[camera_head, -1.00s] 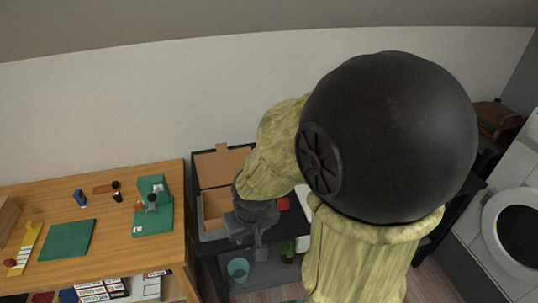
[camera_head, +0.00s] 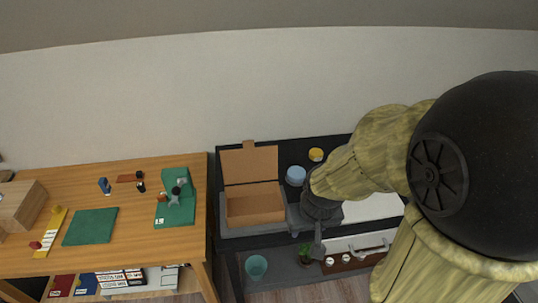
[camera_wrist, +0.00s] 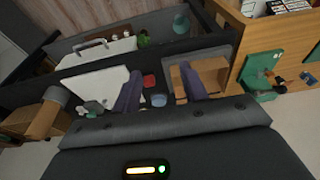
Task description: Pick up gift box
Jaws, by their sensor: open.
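My gripper (camera_head: 318,246) hangs over the dark low table, right of an open cardboard box (camera_head: 256,208). In the wrist view my gripper (camera_wrist: 161,92) shows two dark purple fingers spread apart with nothing held between them. A small red box (camera_wrist: 149,81), which may be the gift box, lies on the dark table between the fingers in that view. It looks apart from both fingers. A round blue tin (camera_wrist: 158,100) is close beside it; the tin also shows in the head view (camera_head: 296,175). The red box is hidden by my arm in the head view.
A yellow-topped round tin (camera_head: 316,154) stands behind the blue one. A white panel (camera_head: 372,207) lies right of my gripper. A wooden desk (camera_head: 130,220) with green mats stands left. A teal bucket (camera_head: 256,266) and a plant (camera_head: 305,253) are below.

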